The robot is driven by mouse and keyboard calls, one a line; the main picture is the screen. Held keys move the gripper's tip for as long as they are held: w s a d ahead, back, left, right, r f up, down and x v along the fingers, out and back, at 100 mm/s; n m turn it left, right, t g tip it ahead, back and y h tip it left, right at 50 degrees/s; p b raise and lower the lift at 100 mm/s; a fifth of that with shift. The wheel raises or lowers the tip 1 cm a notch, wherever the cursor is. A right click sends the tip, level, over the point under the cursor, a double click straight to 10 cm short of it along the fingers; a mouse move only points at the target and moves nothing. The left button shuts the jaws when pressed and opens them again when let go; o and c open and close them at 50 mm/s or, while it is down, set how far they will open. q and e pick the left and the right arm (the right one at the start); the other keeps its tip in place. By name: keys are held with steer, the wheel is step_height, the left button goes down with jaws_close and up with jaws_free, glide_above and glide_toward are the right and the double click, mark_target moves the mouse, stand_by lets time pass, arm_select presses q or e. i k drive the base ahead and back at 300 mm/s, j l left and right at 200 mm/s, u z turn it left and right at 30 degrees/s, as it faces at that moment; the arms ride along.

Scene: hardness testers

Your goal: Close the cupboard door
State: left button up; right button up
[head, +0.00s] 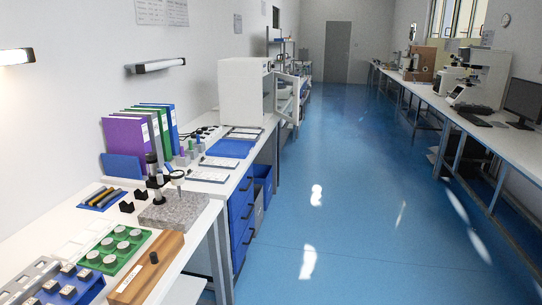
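A white box-shaped cupboard (241,92) stands on the left-hand bench, some way ahead of me. Its front faces right, towards the aisle. A pale panel (284,84) with a grey edge juts out from its far front side over the bench edge; it looks like the door standing open, though it is small and its exact angle is hard to tell. The cupboard's inside is hidden from this side. Neither of my grippers is in view.
The left-hand bench (205,222) carries a wooden box (147,268), a green tray (119,249), a granite stand (173,212) and binders (126,138). Blue drawers (241,223) sit below it. The blue floor (350,200) is clear; another bench (500,140) lines the right.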

mark_target(294, 120)
steer(key=i+l+z, duration=0.65)
steer(key=i+z, duration=0.15)
steer(key=i+l+z, duration=0.1)
steer(key=i+z, duration=0.35)
steer(key=i, duration=1.55)
steer(key=i+l+u, duration=0.2)
steer(key=i, duration=0.25)
steer(key=i+l+u, duration=0.2)
steer(key=i, duration=0.3)
steer(key=i+l+u, duration=0.2)
steer(key=i, duration=0.25)
steer(key=i+l+u, duration=0.15)
steer(key=u, duration=0.25)
steer(key=i+l+u, duration=0.5)
steer(key=u, duration=0.25)
steer(key=i+l+u, duration=0.15)
steer(key=l+u, duration=0.25)
steer(key=i+l+u, duration=0.1)
steer(key=l+u, duration=0.2)
steer(key=l, duration=0.2)
steer(key=i+l+u, duration=0.1)
steer(key=l+u, duration=0.15)
steer(key=l, duration=0.3)
